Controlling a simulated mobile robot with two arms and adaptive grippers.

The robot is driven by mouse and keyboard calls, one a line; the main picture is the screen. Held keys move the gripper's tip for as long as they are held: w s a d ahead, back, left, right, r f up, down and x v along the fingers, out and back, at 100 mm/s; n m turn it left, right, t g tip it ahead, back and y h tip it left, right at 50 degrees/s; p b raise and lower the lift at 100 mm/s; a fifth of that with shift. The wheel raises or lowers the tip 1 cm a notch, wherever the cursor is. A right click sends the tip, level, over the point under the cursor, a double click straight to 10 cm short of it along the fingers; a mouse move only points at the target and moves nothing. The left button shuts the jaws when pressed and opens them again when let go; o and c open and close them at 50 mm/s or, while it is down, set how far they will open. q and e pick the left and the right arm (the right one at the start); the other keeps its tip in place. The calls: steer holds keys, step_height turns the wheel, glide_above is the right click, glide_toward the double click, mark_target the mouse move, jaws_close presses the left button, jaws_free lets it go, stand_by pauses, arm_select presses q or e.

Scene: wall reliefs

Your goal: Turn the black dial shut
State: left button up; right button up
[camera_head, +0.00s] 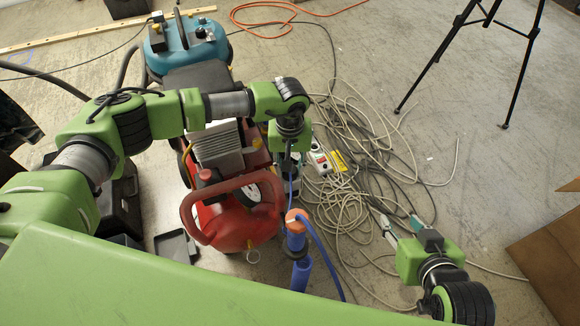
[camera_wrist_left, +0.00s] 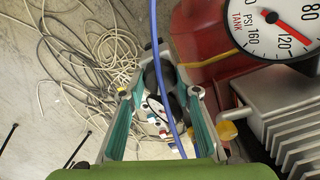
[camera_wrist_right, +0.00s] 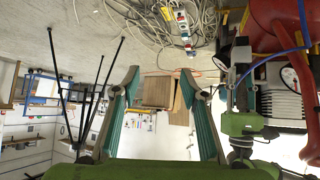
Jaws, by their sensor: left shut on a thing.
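The black dial (camera_wrist_left: 154,78) shows in the left wrist view as a dark round shape between my left fingertips, beside the red air compressor (camera_head: 235,222). A blue hose crosses in front of it, so its angle cannot be read. My left gripper (camera_wrist_left: 160,92) is shut on the dial. In the head view my left gripper (camera_head: 289,172) points down at the compressor's right side, and the dial cannot be made out there. My right gripper (camera_head: 399,219) is open and empty, low over the floor at the right; its spread fingers also show in the right wrist view (camera_wrist_right: 160,80).
A pressure gauge (camera_wrist_left: 276,24) and grey cooling fins (camera_wrist_left: 294,135) stand close to my left gripper. Tangled cables (camera_head: 365,150) and a power strip (camera_head: 319,158) lie on the floor. A teal machine (camera_head: 188,45), black tripod (camera_head: 522,75) and cardboard box (camera_head: 550,250) stand around.

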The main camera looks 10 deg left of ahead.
arm_select(q)
steer(key=shift+n, duration=2.1)
steer(key=n, duration=0.2)
steer(key=shift+n, duration=0.4)
steer(key=n, duration=0.2)
steer(key=shift+n, duration=0.3)
steer(key=n, duration=0.2)
steer(key=shift+n+p, duration=0.3)
steer(key=shift+n, duration=0.1)
steer(key=n+p, duration=0.2)
steer(key=n, duration=0.6)
steer(key=shift+r, duration=0.1)
steer(key=shift+n+p, duration=0.5)
steer(key=shift+n, duration=1.2)
arm_select(e)
steer(key=s+d+f+g, duration=0.2)
steer(key=s+g, duration=0.1)
steer(key=s, duration=0.3)
steer(key=s+d+f+g+h, duration=0.1)
steer(key=s+f+g, duration=0.1)
steer(key=s, duration=0.4)
steer(key=shift+d+g+h, duration=0.3)
steer(key=shift+d+g, duration=0.05)
steer(key=shift+g, duration=0.15)
steer(key=shift+r, duration=0.1)
